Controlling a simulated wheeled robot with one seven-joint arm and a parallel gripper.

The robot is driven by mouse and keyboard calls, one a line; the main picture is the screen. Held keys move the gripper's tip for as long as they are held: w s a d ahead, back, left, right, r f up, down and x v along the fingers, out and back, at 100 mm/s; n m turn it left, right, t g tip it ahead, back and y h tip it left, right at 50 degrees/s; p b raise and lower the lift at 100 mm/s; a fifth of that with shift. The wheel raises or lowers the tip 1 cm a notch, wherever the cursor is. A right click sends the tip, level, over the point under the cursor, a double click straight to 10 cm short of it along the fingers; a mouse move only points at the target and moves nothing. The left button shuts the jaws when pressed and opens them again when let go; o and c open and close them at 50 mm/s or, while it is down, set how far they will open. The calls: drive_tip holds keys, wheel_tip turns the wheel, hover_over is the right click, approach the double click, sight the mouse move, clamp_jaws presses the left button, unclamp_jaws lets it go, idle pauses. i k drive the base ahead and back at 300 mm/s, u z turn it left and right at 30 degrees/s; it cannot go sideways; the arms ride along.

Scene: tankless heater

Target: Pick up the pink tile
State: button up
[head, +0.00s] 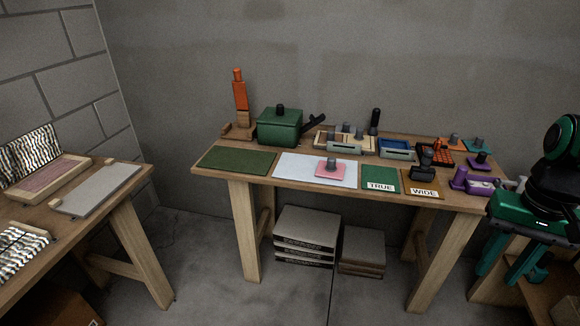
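The pink tile (325,173) lies flat on a white mat (290,168) near the front edge of the middle table. A grey knob stands up from the tile's top. My gripper (506,270) hangs at the far right of the head view, beyond the table's right end and well apart from the tile. Its two teal fingers point down with a gap between them, and nothing shows between them.
Behind stand a green lidded box (278,128), a wooden tray and a blue bin (396,150). Purple pieces (480,184) crowd the right end.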

sight(329, 169)
drive_tip(key=u, duration=0.1)
drive_tip(key=i, duration=1.1)
drive_tip(key=z, duration=0.6)
